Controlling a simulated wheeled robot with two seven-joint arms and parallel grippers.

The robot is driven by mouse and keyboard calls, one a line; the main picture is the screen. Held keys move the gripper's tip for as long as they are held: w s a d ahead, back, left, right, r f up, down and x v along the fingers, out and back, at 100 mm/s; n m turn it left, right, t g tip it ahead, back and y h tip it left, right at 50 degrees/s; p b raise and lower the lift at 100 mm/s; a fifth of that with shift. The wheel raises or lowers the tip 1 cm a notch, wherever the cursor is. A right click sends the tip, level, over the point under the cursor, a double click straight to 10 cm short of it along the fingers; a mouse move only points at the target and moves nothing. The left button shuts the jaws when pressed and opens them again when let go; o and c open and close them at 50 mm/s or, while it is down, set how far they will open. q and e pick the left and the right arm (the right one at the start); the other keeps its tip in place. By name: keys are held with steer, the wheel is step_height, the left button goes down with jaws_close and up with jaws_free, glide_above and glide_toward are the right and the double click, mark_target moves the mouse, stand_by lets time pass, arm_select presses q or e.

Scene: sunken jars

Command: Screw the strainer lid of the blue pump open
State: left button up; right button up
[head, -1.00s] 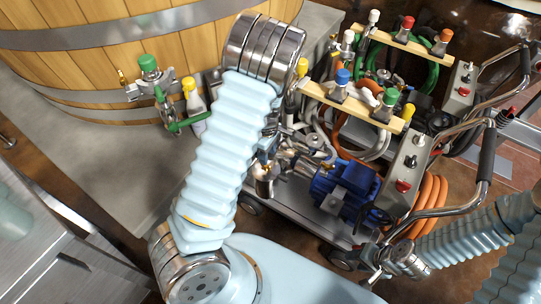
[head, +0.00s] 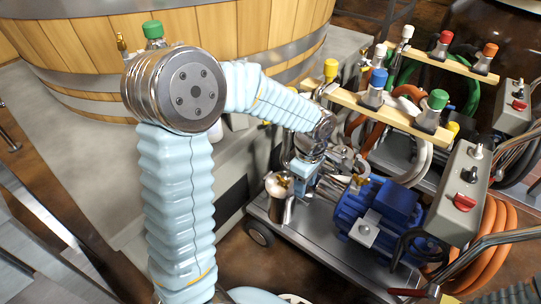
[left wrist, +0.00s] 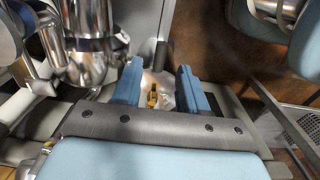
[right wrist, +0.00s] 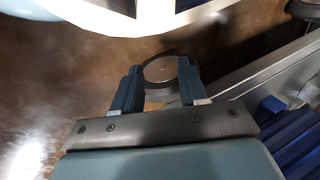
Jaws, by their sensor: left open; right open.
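The blue pump (head: 380,215) sits on a steel cart. Its strainer appears to be the upright metal cylinder (head: 278,205) at its left, with a pale, brass-tipped lid (head: 279,183). My left arm reaches over from the left and its hand hangs just beside and above the strainer in the head view. My left gripper (left wrist: 160,78) is open. A pale round top with a brass fitting (left wrist: 153,98), apparently the lid, shows between its fingers; contact cannot be told. My right gripper (right wrist: 158,82) is open and empty above the floor, with blue motor fins (right wrist: 290,142) at its right.
A wooden vat (head: 60,40) stands on a grey plinth at the back left. Hoses, a wooden rail with coloured valves (head: 380,105) and a control box (head: 464,190) crowd the cart. A second cart stands behind. A dark-rimmed disc (right wrist: 165,70) shows beyond the right fingers.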

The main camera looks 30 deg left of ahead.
mark_target(289, 189)
arm_select(q)
steer(key=shift+f+b, duration=1.9)
steer(key=shift+f, duration=1.15)
